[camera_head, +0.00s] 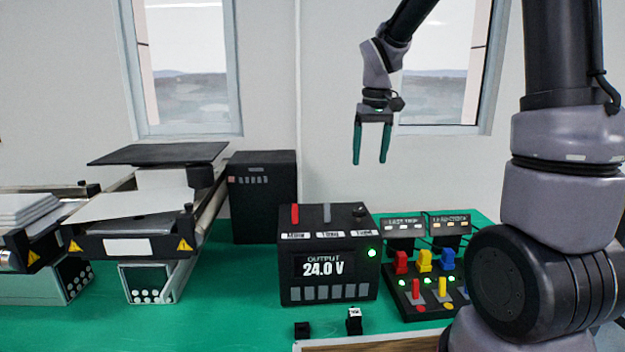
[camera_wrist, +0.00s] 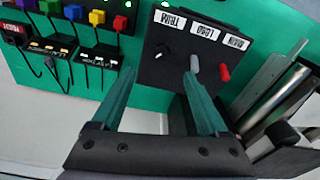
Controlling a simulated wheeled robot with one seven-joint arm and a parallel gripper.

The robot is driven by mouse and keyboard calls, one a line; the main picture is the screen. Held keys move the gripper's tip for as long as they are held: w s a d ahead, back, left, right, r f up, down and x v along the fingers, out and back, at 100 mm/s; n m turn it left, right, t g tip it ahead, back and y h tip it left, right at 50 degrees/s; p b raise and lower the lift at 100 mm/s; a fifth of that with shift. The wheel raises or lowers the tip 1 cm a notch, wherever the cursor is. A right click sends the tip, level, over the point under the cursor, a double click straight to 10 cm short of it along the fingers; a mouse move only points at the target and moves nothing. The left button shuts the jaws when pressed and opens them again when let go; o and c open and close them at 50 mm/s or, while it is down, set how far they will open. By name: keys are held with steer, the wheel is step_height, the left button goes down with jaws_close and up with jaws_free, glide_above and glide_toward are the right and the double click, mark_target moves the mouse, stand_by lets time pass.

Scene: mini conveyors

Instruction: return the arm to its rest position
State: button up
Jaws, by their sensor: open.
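My gripper (camera_head: 371,145) hangs from my raised arm with its two green fingers pointing down, apart and empty. Part of my arm fills the right side of the head view.
The power supply (camera_head: 328,268) reads 24.0 V on the green bench (camera_head: 230,315). A switch panel (camera_head: 425,285) with coloured knobs stands right of it. Mini conveyors (camera_head: 130,235) are at left, a black cabinet (camera_head: 262,195) behind.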

steer(key=s+d+r+m+t, duration=0.1)
steer(key=s+r+m+t, duration=0.1)
steer(key=s, duration=0.4)
steer(key=s+d+r+m+t+y, duration=0.1)
steer(key=s+d+r+m+t, duration=0.1)
steer(key=s+r, duration=0.3)
steer(key=s+d+r+m+t, duration=0.1)
steer(key=s+r+m+t, duration=0.1)
steer(key=s, duration=0.6)
steer(key=shift+s+d+r+y, duration=0.3)
steer(key=shift+s+r, duration=0.1)
steer(key=shift+r, duration=0.5)
stand_by(1.3)
